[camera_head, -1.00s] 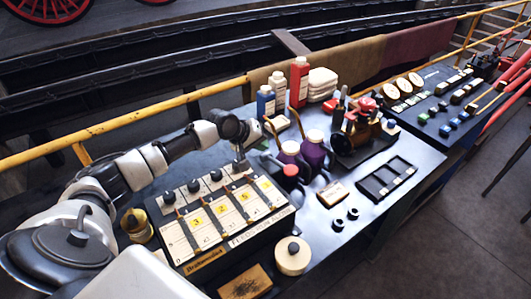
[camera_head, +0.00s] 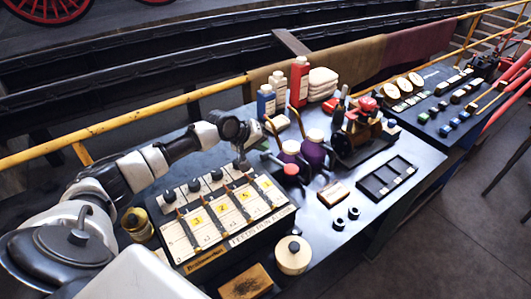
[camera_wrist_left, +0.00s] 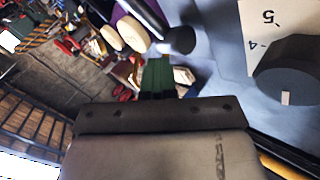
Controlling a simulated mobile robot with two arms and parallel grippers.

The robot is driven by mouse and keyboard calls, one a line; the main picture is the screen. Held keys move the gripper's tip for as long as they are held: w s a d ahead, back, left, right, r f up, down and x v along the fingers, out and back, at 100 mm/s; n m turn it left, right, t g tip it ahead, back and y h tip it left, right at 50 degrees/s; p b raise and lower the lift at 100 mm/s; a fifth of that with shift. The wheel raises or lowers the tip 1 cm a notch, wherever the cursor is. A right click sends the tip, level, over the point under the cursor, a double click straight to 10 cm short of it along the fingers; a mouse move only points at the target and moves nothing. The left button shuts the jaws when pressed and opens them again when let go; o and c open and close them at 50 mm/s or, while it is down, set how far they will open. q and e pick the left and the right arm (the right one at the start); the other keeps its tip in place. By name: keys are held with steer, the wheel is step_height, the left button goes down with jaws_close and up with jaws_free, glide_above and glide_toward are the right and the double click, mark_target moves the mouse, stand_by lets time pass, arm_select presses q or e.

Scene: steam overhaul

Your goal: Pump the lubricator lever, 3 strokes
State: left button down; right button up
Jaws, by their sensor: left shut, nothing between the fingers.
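A sloped box (camera_head: 222,218) with a white numbered face and yellow tiles stands at the front of the bench. A row of black knobs (camera_head: 194,186) runs along its back edge. My left gripper (camera_head: 242,166) is shut and empty, pointing down at the box's back right corner. In the left wrist view, a black knob (camera_wrist_left: 290,72) and the numbered card (camera_wrist_left: 262,28) lie close on the right. The right gripper is out of view.
Purple jugs (camera_head: 312,154) stand right of the gripper. Behind are blue and red bottles (camera_head: 299,82). A brass and red device (camera_head: 360,125), a black tray (camera_head: 386,180) and a cream round tin (camera_head: 292,256) are on the bench. A yellow rail (camera_head: 125,119) runs behind.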

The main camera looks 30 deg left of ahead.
mark_target(263, 154)
arm_select(q)
steer(key=shift+s+d+f, duration=0.15)
steer(key=shift+s+f, duration=0.05)
steer(key=shift+f, duration=0.2)
steer(key=shift+s+d+f, duration=0.15)
steer(key=shift+f, duration=0.25)
steer(key=shift+s+d+f, duration=0.15)
steer(key=shift+s+f, duration=0.1)
steer(key=shift+f, duration=0.25)
stand_by(0.5)
steer(key=shift+r, duration=0.15)
steer(key=shift+w+r+p, duration=0.25)
steer(key=shift+r+p, duration=0.15)
steer(key=shift+w+a+r+p, duration=0.1)
steer(key=shift+a+r+p, duration=0.15)
steer(key=shift+r+p, duration=0.25)
steer(key=r, duration=0.1)
steer(key=r+p, duration=0.1)
steer(key=w+a+r+p, duration=0.1)
steer(key=shift+r, duration=0.3)
steer(key=shift+s+a+r+p, duration=0.1)
steer(key=shift+a+r+p, duration=0.1)
steer(key=shift+r+p, duration=0.2)
